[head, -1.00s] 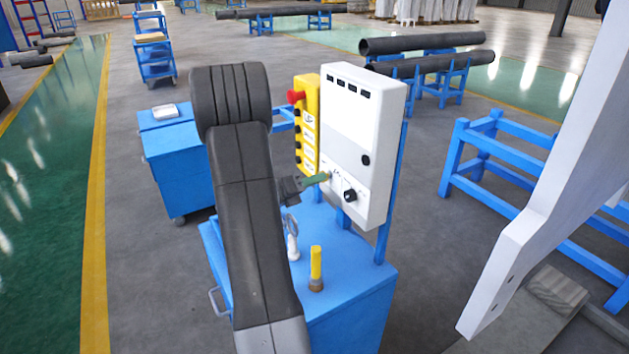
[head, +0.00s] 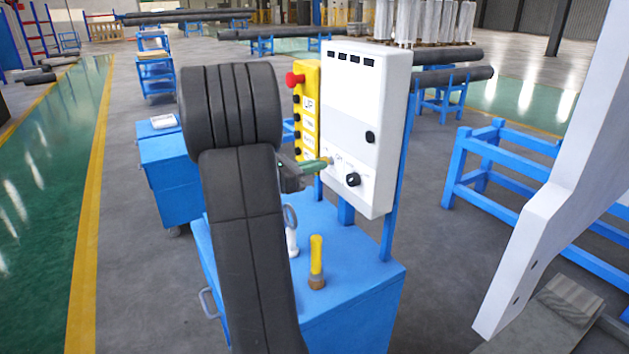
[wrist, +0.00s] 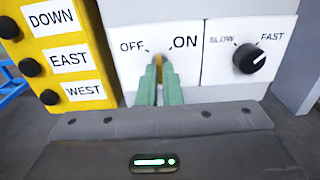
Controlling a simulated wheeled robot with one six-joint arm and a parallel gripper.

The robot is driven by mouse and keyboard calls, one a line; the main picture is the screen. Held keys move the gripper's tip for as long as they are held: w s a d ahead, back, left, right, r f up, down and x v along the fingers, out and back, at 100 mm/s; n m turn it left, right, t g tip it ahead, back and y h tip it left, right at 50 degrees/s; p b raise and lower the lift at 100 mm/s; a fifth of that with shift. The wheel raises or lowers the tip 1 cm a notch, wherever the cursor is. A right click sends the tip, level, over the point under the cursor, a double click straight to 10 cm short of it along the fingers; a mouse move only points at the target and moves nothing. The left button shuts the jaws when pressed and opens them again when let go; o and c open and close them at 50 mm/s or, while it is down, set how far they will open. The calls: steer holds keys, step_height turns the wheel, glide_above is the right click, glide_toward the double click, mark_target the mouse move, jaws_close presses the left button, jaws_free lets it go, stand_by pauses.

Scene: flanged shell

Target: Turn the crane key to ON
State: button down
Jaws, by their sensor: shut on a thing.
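The crane key (wrist: 158,62) is a small brass-coloured piece on the white control box (head: 365,110), between the printed words OFF on its left and ON on its right. In the wrist view it stands roughly upright, pointing at neither word clearly. My gripper (wrist: 159,82) has green fingers closed on the key from either side, hiding its lower part. In the head view, my gripper (head: 324,163) reaches the box's lower left front, and the key itself is hidden there by the fingers.
A black SLOW–FAST knob (wrist: 249,58) is right of the key. A yellow button panel (wrist: 60,50) with a red stop button (head: 294,79) is close on the left. Below, a blue cabinet (head: 350,285) holds a yellow-handled tool (head: 316,258) and a white-handled item (head: 291,230).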

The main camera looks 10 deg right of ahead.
steer(key=m+b, duration=0.8)
steer(key=b, duration=0.2)
steer(key=shift+f+m+b, duration=0.15)
steer(key=shift+m+b, duration=0.15)
steer(key=shift+b, duration=0.1)
steer(key=c, duration=1.6)
jaws_free()
steer(key=v, duration=1.4)
steer(key=shift+d, duration=0.15)
